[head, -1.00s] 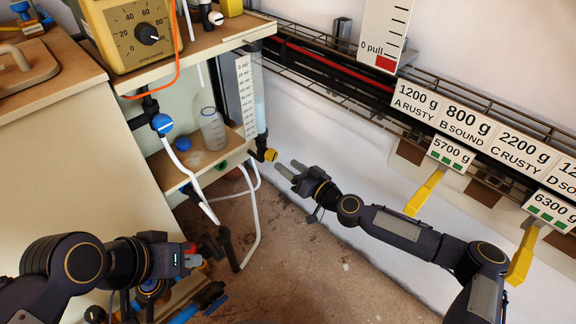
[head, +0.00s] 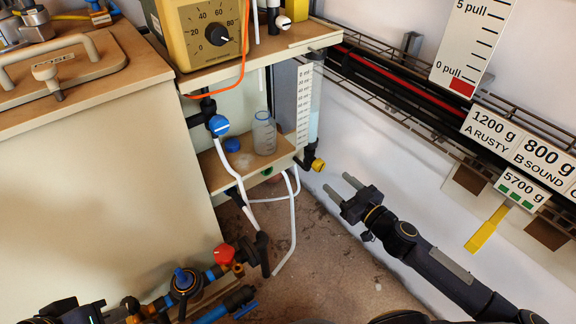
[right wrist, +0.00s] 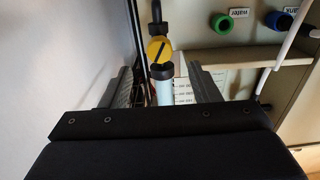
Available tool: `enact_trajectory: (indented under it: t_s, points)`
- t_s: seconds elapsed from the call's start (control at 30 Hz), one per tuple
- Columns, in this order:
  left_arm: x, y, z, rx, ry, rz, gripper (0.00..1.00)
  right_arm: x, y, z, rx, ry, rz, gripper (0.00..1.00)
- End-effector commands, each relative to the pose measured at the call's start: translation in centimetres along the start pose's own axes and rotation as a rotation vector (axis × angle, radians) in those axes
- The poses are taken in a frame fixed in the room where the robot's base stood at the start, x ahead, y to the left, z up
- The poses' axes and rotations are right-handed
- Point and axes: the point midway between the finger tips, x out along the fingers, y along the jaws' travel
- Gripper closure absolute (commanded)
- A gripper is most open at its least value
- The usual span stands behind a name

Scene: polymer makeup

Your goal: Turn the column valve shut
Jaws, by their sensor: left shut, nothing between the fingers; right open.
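The column valve is a yellow round knob (head: 318,164) at the foot of the clear graduated column (head: 314,110), beside the shelf corner. My left gripper (head: 112,312) is shut and empty at the bottom left edge, mostly cut off.
A shelf holds a bottle (head: 264,133) and a blue cap (head: 232,145). White hoses (head: 291,225) hang below it. A red valve (head: 224,254) and blue-handled pipework (head: 184,279) stand low at left.

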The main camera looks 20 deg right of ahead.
Motion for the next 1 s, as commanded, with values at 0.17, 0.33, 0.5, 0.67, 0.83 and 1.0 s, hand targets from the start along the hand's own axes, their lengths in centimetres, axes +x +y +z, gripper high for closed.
enact_trajectory:
  t_s: [0.17,0.33,0.5,0.67,0.83,1.0]
  points:
    - [0.5,-0.2,0.2,0.000,0.000,0.000,1.00,1.4,0.1,0.1,-0.009,0.002,0.003,0.44]
    - [1.2,-0.5,0.6,0.000,0.000,0.000,1.00,4.3,0.1,0.2,-0.008,0.002,0.001,0.44]
    - [1.6,-0.7,0.8,0.000,0.000,0.000,1.00,6.5,0.2,0.1,-0.008,0.002,0.003,0.44]
    - [1.8,-0.8,0.9,0.000,0.000,0.000,1.00,7.4,0.2,0.0,-0.006,0.001,0.004,0.44]
    - [1.7,-0.8,0.9,0.000,0.000,0.000,1.00,7.5,0.2,0.0,-0.006,0.000,0.006,0.44]
    - [1.7,-0.8,0.9,0.000,0.000,0.000,1.00,7.5,0.2,0.0,-0.006,0.000,0.005,0.56]
